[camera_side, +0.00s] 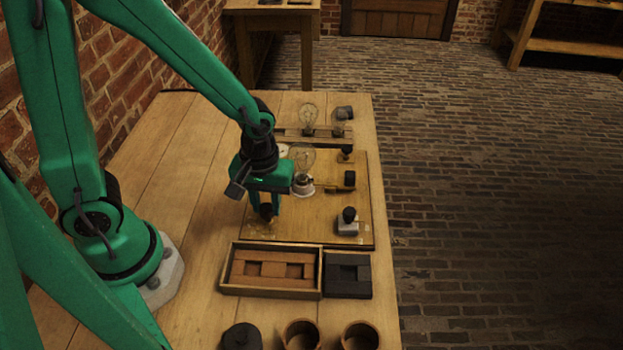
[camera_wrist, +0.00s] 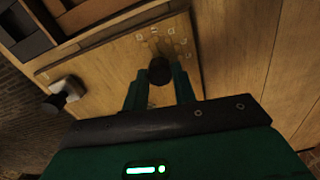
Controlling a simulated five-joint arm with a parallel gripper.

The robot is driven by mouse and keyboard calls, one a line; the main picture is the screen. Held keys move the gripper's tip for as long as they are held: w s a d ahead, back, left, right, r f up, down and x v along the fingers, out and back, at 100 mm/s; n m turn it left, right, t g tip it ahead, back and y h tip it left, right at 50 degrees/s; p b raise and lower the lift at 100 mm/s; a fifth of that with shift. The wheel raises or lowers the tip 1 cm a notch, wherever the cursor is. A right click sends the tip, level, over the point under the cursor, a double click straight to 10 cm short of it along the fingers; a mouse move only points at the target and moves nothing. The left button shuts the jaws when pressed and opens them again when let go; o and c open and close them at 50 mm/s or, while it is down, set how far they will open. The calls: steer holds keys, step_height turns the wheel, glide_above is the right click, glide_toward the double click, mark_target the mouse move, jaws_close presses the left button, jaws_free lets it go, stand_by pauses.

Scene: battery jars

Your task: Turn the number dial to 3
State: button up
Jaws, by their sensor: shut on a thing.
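The number dial is a small dark round knob (camera_wrist: 159,71) on a flat wooden board (camera_wrist: 112,62), with an arc of small marks beside it in the wrist view. The marks are too small and blurred to read, and no pointer on the knob can be made out. My gripper (camera_wrist: 160,80) points down with its two green fingers on either side of the knob, shut on it. In the side view my gripper (camera_side: 265,207) is over the left part of the board (camera_side: 310,232), and the fingers partly hide the knob.
A glass bulb (camera_side: 303,160) stands on the board just right of my gripper. A black knob on a pale block (camera_side: 347,223) is at the board's right front. A wooden tray (camera_side: 228,290) of brown blocks and a dark box (camera_side: 347,292) lie in front. Bare tabletop lies left.

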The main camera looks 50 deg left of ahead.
mark_target(267, 207)
steer(key=m, duration=1.4)
steer(key=shift+d, duration=0.1)
steer(key=shift+r+m, duration=0.1)
steer(key=shift+m, duration=0.2)
steer(key=o, duration=1)
steer(key=shift+r, duration=0.1)
steer(key=shift+r, duration=3.75)
steer(key=shift+r, duration=0.1)
